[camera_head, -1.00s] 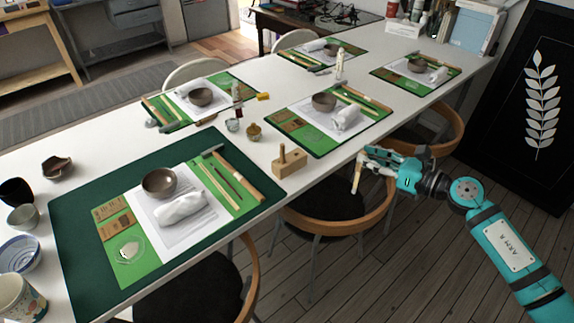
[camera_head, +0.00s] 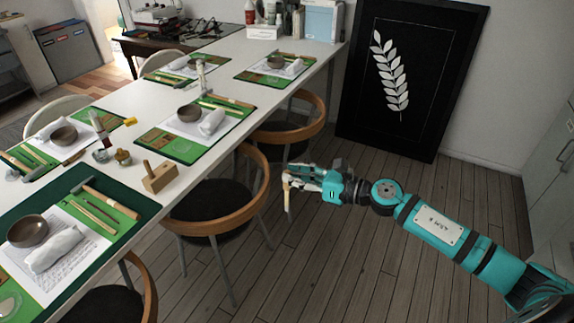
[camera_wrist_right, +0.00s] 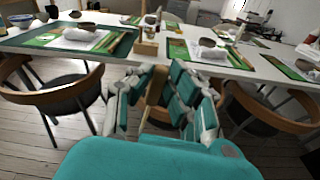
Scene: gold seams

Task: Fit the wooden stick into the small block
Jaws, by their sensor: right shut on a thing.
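The small wooden block (camera_head: 160,177) stands near the table's front edge in the head view, with a short peg-like piece sticking up from its top. It also shows at the table edge in the wrist view (camera_wrist_right: 148,46). My right gripper (camera_head: 290,177) is shut on the wooden stick (camera_head: 289,197), a thin pale stick hanging roughly upright below the fingers. Gripper and stick are well to the right of the block, out over the floor and apart from the table. In the wrist view the fingers (camera_wrist_right: 168,98) hide much of the stick. My left gripper is not in view.
The long white table (camera_head: 215,80) carries green mats with bowls, cloth bundles and tools. Chairs stand along its front edge, one wooden chair (camera_head: 218,217) between block and gripper. A black framed picture (camera_head: 408,125) leans on the wall. The floor right of the chairs is clear.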

